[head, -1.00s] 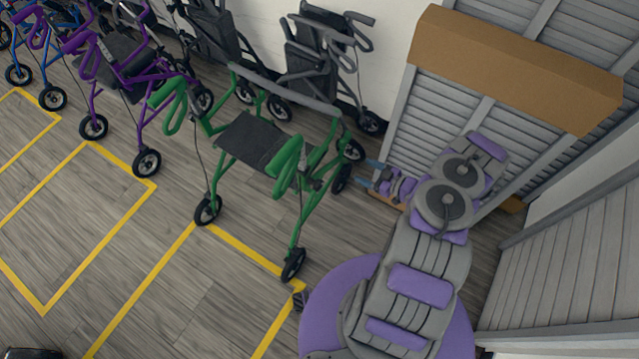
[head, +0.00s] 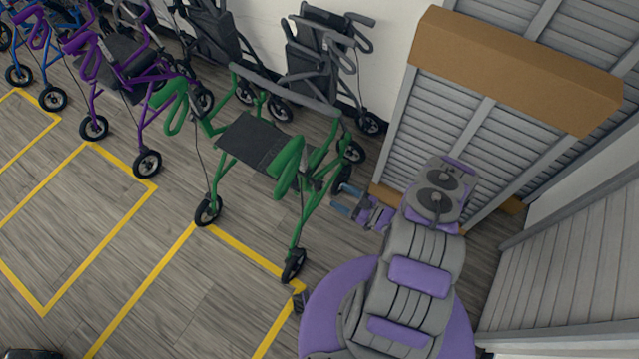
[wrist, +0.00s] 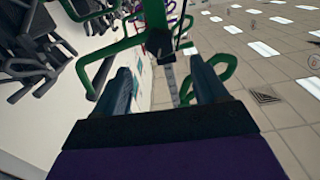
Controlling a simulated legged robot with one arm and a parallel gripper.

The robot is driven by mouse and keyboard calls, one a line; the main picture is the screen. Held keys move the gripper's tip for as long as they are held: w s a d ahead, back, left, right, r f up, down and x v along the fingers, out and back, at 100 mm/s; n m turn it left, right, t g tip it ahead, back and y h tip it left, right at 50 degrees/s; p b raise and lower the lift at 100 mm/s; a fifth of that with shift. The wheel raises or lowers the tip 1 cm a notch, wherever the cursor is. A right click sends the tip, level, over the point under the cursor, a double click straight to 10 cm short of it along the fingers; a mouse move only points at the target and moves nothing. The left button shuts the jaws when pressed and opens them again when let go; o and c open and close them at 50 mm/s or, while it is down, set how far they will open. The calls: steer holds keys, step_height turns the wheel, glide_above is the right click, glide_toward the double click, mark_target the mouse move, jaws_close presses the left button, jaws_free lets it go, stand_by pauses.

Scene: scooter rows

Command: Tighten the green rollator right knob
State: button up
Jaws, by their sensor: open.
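The green rollator (head: 262,140) stands upright with a dark seat and green handles, to the left of my arm. My gripper (head: 342,199) is open beside its right side frame, low and just right of the near right leg. In the wrist view my gripper (wrist: 165,80) shows two dark teal fingers spread apart with nothing between their pads. A small black part (wrist: 158,42) on the green frame lies beyond and between the fingertips; it may be the right knob. The fingers look apart from it. I cannot make out the knob clearly in the head view.
A purple rollator (head: 120,85) stands to the left, and grey ones (head: 315,70) stand behind by the wall. A brown beam and grey slatted panels (head: 520,75) close off the right. Yellow lines mark the open wooden floor in front.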

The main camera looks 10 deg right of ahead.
mark_target(322, 186)
steer(key=b+x, duration=0.2)
steer(key=x, duration=0.8)
steer(key=shift+c, duration=0.5)
steer(key=c, duration=0.9)
steer(key=shift+o, duration=0.2)
